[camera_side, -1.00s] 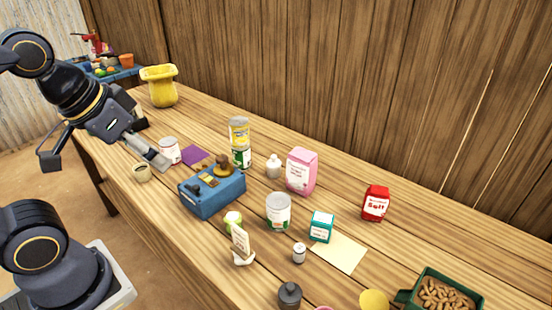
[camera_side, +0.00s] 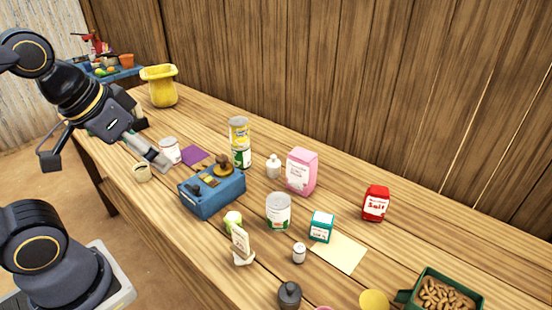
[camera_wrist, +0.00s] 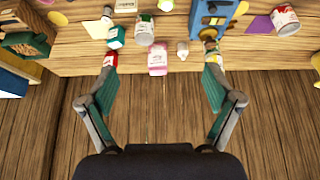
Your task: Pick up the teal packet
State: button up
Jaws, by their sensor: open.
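The teal packet (camera_side: 321,227) is a small upright carton with a white label. It stands on the wooden table at the edge of a pale yellow card (camera_side: 340,254), right of a white-labelled can (camera_side: 278,212). In the wrist view the teal packet (camera_wrist: 116,38) shows at the upper left, beyond the left finger's tip. My gripper (camera_wrist: 160,62) is open and empty in the wrist view, its two fingers wide apart. In the side view my gripper (camera_side: 158,160) is at the table's left part, well away from the packet, near a white can (camera_side: 169,150).
A blue scale box (camera_side: 212,193), stacked cans (camera_side: 240,143), a pink packet (camera_side: 301,172) and a white bottle (camera_side: 273,166) stand between my gripper and the teal packet. A red salt packet (camera_side: 375,204) stands to its right. A green tray (camera_side: 441,293) of nuts is at the lower right.

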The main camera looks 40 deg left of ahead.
jog(key=w+a+r+m+g+y, duration=0.1)
jog(key=a+m+y, duration=0.25)
jog(key=a, duration=0.25)
jog(key=w+d+f+m+y, duration=0.1)
jog(key=w+m+y, duration=0.4)
jog(key=w+m, duration=0.6)
jog(key=w+d+f+m+t, duration=0.3)
jog(key=w+d+f+m, duration=0.15)
jog(key=d, duration=0.25)
jog(key=w+d+f+m+t, duration=0.3)
jog(key=w+d+f+m, duration=0.1)
jog(key=w+d, duration=0.25)
jog(key=m+t+h, duration=0.2)
jog(key=m+h, duration=0.2)
jog(key=m, duration=0.5)
send_near(321, 224)
jog(key=x, duration=1.2)
jog(key=shift+w+a+f, duration=0.1)
jog(key=shift+w, duration=0.15)
jog(key=c, duration=1.3)
jog(key=shift+c, duration=0.4)
